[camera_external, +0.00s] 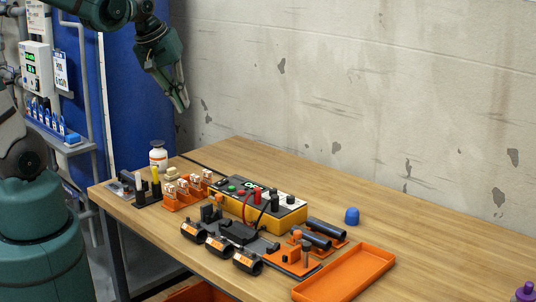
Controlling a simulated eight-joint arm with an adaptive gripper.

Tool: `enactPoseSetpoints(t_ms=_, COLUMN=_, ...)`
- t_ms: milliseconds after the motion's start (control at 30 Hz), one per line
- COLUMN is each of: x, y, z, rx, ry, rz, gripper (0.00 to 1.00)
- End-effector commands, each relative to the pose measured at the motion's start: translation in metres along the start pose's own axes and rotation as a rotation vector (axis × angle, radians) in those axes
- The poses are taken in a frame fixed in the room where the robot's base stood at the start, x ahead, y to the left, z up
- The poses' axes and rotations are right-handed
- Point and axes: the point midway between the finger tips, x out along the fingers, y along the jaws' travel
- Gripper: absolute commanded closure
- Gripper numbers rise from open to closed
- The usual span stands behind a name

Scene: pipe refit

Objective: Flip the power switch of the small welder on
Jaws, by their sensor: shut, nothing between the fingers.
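The small welder (285,211) is a yellow box with a dark top panel on the wooden table. Its panel carries a small green-lit display, a green button, a red button and red and black plugs with leads. Its power switch is too small to make out, so I cannot tell its position. My gripper (183,104) is shut and empty. It hangs in the air above and to the left of the welder, well clear of the table, with its fingers pointing down.
An orange rack (184,195), a white bottle (158,156) and a yellow marker (156,180) stand left of the welder. Black pipe fittings (220,246) lie in front. An orange tray (345,273) and a blue cap (352,216) are to the right. The table's back right is clear.

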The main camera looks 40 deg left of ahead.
Motion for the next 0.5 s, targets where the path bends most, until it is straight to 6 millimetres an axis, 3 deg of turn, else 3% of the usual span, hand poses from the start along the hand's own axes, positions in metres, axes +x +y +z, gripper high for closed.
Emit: enactPoseSetpoints(t_ms=500, x=0.052, y=0.020, z=-0.024, rx=-0.380, ry=-0.082, rz=-0.085, gripper=1.00)
